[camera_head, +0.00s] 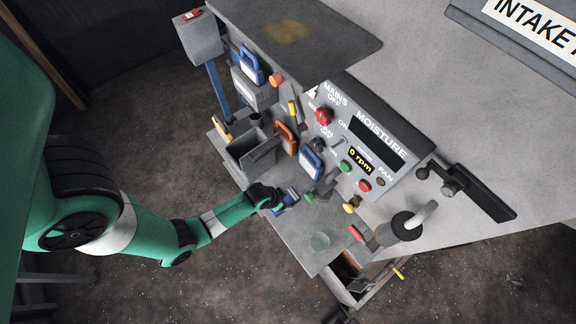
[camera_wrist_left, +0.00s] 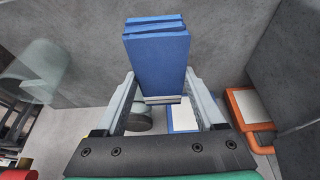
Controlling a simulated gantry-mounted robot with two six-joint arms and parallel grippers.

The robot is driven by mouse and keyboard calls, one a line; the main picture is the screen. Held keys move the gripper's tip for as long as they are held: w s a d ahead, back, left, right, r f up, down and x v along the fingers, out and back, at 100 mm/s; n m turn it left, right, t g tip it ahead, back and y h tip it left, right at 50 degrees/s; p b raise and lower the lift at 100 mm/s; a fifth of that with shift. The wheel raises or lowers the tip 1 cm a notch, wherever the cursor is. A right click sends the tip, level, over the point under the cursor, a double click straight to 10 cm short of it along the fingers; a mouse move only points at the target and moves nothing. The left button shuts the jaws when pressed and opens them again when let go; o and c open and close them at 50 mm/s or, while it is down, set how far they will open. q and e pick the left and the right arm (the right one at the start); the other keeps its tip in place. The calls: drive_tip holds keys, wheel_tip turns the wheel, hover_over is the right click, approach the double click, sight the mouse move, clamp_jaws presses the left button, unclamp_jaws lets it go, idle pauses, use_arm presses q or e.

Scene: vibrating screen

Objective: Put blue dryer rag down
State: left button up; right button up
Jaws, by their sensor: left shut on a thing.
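The blue rag (camera_head: 290,197) is a folded blue block above the grey shelf, below the control panel. In the left wrist view the blue rag (camera_wrist_left: 157,55) stands between the two fingers and sticks out beyond them. My left gripper (camera_head: 281,202) is shut on it; the fingers (camera_wrist_left: 160,92) also show in the wrist view. In the head view I cannot tell how far the rag is above the shelf. My right gripper is not visible.
The grey shelf (camera_head: 297,235) has bare room and a clear glass (camera_head: 319,241). A grey open bin (camera_head: 256,160), an orange-framed item (camera_head: 285,138) and a blue-framed item (camera_head: 311,163) stand behind. The panel (camera_head: 350,150) carries protruding knobs. An open box (camera_head: 349,278) lies at the right.

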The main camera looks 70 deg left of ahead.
use_arm(q)
drive_tip(key=shift+f, duration=0.95)
drive_tip(key=shift+f+b, duration=0.7)
drive_tip(key=shift+f, duration=1.15)
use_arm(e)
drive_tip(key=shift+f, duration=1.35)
use_arm(q)
drive_tip(key=shift+f, duration=0.1)
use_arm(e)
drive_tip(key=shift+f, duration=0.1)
